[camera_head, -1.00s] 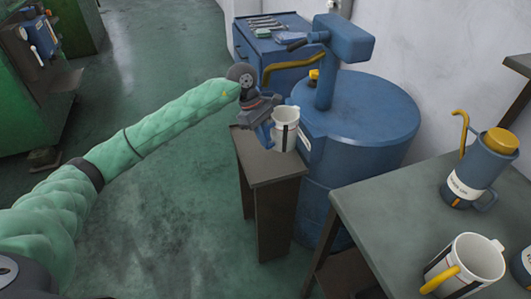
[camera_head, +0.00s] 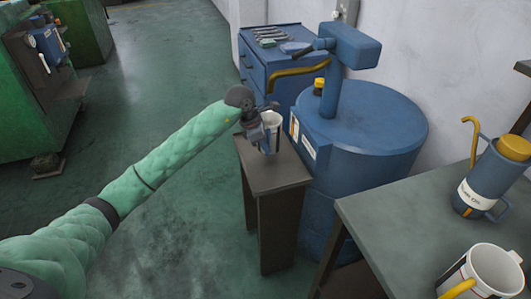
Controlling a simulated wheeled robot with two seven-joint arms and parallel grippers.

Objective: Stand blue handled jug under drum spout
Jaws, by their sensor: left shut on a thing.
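The white jug (camera_head: 274,121) is held upright by my left gripper (camera_head: 263,134), over the far part of the small dark stand (camera_head: 281,177). The gripper is on its near left side, around the handle area, and hides much of the jug and its handle. I cannot tell whether the jug's base touches the stand. The blue drum (camera_head: 366,117) is right of the stand. Its yellow spout (camera_head: 301,70) reaches left from the pump, and its tip appears above the jug in the picture. My right gripper is not in view.
A grey table (camera_head: 405,215) at the lower right bears a blue can with a yellow lid (camera_head: 488,180) and a white jug with a yellow handle (camera_head: 486,271). A blue tool cabinet (camera_head: 285,52) stands behind. The green floor at left is clear.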

